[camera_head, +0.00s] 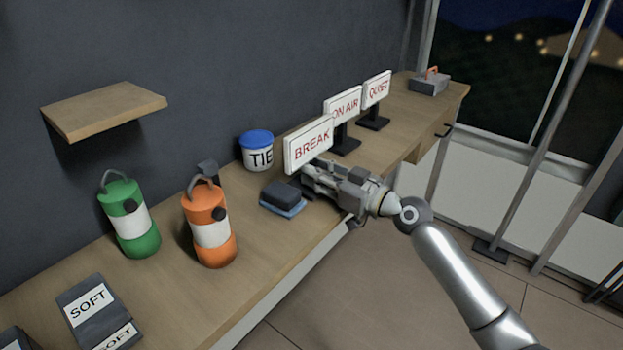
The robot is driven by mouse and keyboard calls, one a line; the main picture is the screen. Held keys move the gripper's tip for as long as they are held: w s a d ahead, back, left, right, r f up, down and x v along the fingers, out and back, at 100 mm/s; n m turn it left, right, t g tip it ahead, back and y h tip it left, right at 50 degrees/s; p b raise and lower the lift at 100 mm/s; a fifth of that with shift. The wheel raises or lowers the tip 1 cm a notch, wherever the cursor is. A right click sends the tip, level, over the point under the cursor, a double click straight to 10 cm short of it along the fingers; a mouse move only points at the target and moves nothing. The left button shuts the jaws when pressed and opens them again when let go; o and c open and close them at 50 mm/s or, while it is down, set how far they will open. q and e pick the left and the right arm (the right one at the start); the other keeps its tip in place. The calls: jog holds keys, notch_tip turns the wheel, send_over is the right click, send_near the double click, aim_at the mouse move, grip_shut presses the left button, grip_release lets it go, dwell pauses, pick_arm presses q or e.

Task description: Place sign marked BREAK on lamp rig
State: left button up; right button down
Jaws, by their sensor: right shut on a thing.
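The white sign marked BREAK (309,145), with red letters, stands upright at the middle of the long wooden bench. My right gripper (312,176) reaches in from the right, low over the bench, and is shut on the sign's lower part. Its fingers and the sign's stem and foot hide each other, so I cannot tell whether the foot touches the bench. I cannot identify the lamp rig for certain; tall grey metal poles (548,135) stand on the floor at the right. My left gripper is not in view.
ON AIR (343,107) and QUIET (377,89) signs stand close behind BREAK. A small shelf (104,108) is on the wall.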

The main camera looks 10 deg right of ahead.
jog(key=shift+d+r, duration=0.1)
jog(key=shift+s+d, duration=0.1)
jog(key=shift+s, duration=0.05)
jog(key=c, duration=1.7)
grip_release()
jog(key=o, duration=0.4)
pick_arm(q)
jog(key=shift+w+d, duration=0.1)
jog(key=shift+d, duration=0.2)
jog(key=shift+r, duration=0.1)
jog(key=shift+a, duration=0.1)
